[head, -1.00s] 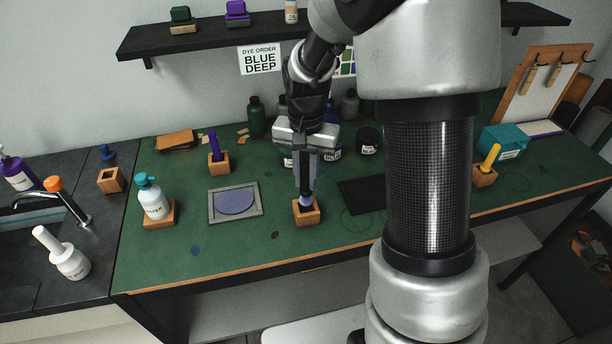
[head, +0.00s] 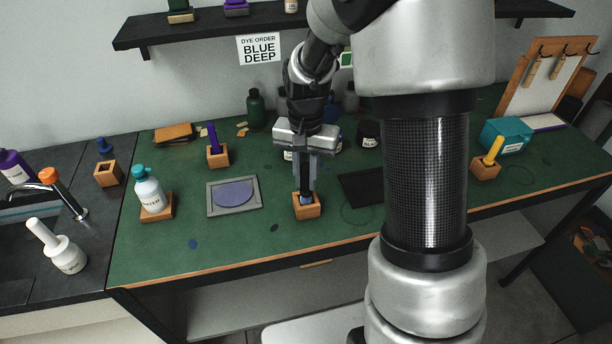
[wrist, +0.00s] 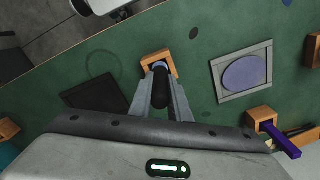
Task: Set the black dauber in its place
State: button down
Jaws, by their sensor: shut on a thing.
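My gripper (head: 307,178) is shut on the black dauber (head: 306,190), which hangs upright with its blue-grey pad end down. The dauber also shows between the fingers in the wrist view (wrist: 160,92). Its lower end is at the mouth of a wooden block holder (head: 307,211) on the green bench, and looks to be inside it. The holder also shows in the wrist view (wrist: 148,58). How deep the pad sits, and whether it touches the bottom, I cannot tell.
A grey-framed pad with a violet disc (head: 234,196) lies left of the holder. A black tray (head: 360,188) lies to the right. A purple dauber in its block (head: 217,152) and a water bottle (head: 148,190) stand further left.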

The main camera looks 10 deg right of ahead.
jog(key=shift+f+b, duration=0.7)
jog(key=shift+f, duration=0.4)
jog(key=shift+f, duration=0.1)
jog(key=c, duration=1.6)
grip_release()
notch_tip(320, 180, up, 16)
jog(key=shift+r+p, duration=0.2)
jog(key=shift+p, duration=0.35)
jog(key=shift+r, duration=0.55)
